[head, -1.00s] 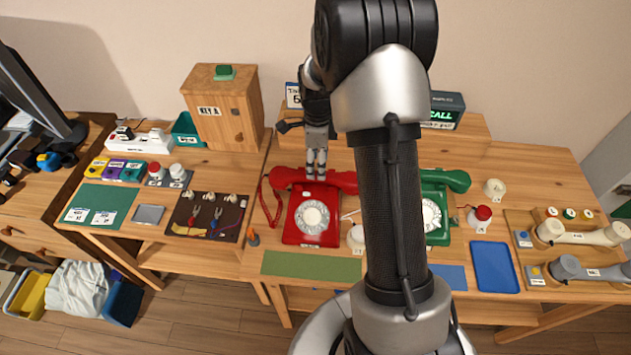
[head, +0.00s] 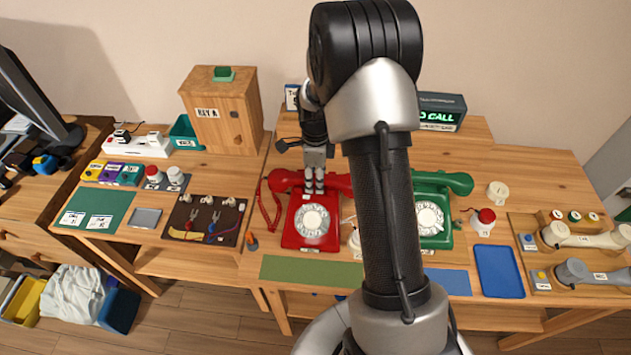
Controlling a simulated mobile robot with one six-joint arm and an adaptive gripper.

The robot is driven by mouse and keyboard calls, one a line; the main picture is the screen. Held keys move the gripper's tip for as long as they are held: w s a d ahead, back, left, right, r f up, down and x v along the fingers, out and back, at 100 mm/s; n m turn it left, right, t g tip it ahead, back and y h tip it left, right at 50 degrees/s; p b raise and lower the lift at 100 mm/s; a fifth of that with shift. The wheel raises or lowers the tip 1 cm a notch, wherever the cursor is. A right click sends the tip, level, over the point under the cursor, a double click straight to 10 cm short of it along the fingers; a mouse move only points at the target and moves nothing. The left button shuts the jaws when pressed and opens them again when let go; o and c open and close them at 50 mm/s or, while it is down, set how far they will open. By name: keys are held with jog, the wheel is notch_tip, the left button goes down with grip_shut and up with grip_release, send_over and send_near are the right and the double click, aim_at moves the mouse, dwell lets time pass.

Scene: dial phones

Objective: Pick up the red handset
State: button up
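The red handset (head: 336,184) lies across the top of the red dial phone (head: 312,226); a coiled red cord hangs at its left. My gripper (head: 314,188) points down at the middle of the handset, and its fingers cover that part. The two fingers show side by side with a narrow gap. I cannot tell whether they touch or enclose the handset. The handset appears still seated on the phone.
A green dial phone (head: 432,222) stands to the right, partly behind my arm. A cream handset (head: 585,237) and a grey handset (head: 595,273) lie on a wooden rack at far right. A wooden cabinet (head: 222,112) stands at back left. A green mat (head: 310,270) lies in front.

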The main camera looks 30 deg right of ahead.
grip_shut()
dwell(0.4)
